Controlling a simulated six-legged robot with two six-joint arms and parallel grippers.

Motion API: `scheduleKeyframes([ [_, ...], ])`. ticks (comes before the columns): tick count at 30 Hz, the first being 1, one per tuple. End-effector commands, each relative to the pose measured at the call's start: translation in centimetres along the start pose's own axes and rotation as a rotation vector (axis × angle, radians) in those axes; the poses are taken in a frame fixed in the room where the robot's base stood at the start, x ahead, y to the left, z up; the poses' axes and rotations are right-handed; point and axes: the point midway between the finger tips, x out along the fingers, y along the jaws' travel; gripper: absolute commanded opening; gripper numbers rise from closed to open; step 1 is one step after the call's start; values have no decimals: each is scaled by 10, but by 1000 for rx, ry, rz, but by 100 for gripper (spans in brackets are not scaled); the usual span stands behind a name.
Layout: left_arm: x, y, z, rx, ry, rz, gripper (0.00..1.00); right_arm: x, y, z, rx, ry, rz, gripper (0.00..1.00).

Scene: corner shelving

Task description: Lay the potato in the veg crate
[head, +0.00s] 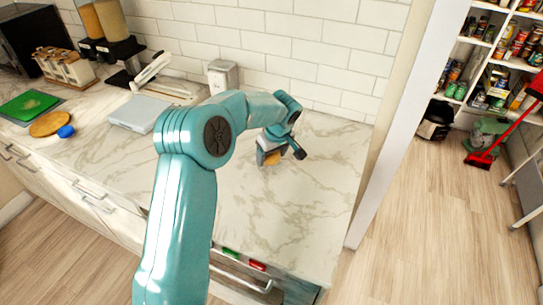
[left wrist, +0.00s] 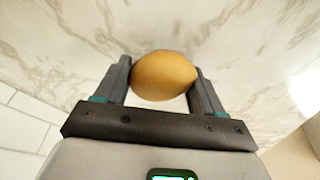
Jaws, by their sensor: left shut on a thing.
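The potato (left wrist: 164,76), a smooth yellow-brown oval, is between the two fingers of my left gripper (left wrist: 163,88) in the left wrist view. In the head view the potato (head: 272,158) shows only partly below my left gripper (head: 270,154), low over the right part of the marble counter. I cannot tell whether it touches the counter. The left gripper is shut on it. I cannot make out a veg crate for certain in either view. My right gripper is not in view.
The marble counter (head: 310,190) around the gripper is clear. A grey box (head: 138,113), a round wooden board (head: 50,124), a blue item (head: 66,132) and a green board (head: 29,104) lie to the left. A white canister (head: 222,75) stands by the tiled wall. A white post (head: 405,120) borders the counter's right end.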

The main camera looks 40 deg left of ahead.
Motion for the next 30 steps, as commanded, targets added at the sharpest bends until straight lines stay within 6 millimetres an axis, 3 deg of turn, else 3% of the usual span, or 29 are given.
scheduleKeyframes([
  [4,14,1,3,0,-1,1,35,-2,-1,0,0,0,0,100],
  [15,18,1,4,0,0,1,35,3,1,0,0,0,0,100],
  [16,18,1,4,0,0,1,72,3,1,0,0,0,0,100],
  [18,16,1,4,0,0,1,94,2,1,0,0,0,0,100],
  [30,9,1,3,0,1,2,94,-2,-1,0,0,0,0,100],
])
